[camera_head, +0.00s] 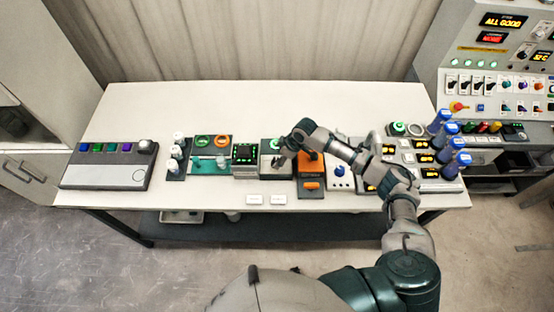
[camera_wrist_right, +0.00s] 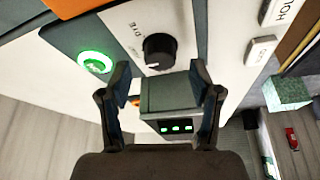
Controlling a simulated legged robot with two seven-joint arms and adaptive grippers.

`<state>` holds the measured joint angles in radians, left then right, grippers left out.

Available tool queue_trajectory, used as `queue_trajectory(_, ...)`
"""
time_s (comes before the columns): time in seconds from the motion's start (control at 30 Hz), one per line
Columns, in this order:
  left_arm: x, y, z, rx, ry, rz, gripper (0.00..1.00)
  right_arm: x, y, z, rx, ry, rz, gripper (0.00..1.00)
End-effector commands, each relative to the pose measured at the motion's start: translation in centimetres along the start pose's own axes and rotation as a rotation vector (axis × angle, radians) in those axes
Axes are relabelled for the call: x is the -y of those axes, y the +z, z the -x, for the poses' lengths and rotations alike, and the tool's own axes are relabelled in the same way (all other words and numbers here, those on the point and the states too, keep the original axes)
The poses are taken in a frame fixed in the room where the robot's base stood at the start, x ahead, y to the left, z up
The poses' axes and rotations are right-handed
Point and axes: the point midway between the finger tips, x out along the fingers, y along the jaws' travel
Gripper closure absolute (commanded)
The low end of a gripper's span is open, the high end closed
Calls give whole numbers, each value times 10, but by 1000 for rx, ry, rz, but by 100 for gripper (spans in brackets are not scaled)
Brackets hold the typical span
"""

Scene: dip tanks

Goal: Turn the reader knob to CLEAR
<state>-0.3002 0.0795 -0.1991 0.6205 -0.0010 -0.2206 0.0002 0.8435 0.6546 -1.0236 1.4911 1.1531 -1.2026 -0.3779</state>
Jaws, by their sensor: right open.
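The reader knob appears to be the round black knob (camera_wrist_right: 158,50) on a pale panel in the right wrist view, with "DYE" printed beside it. My right gripper (camera_wrist_right: 160,78) is open and empty, its two fingers spread either side of the line to the knob; I see no contact. The lit ring also shows in the wrist view (camera_wrist_right: 95,62). My left gripper is not in view.
A grey box with a green display (camera_head: 245,154) stands left of the panel, and an orange-topped unit (camera_head: 311,185) right of it. Two white cards (camera_head: 265,199) lie in front. Blue-capped bottles (camera_head: 448,142) stand at the right. The table's back (camera_head: 230,105) is clear.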

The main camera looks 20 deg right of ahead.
Motion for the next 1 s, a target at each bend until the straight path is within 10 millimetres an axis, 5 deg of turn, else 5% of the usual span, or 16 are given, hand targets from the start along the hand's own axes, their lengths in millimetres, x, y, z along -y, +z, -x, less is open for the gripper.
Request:
queue_trajectory(0.2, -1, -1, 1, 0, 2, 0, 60, 0, 0, -25, 0, -1, 0, 36)
queue_trajectory(0.53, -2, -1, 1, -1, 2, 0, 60, 1, -1, -29, 0, 0, 1, 36)
queue_trajectory(0.8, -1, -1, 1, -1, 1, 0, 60, 0, 0, -29, 0, 0, 0, 97)
queue_trajectory(1.0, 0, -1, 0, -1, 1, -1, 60, 0, 0, -29, 0, -4, 9, 96)
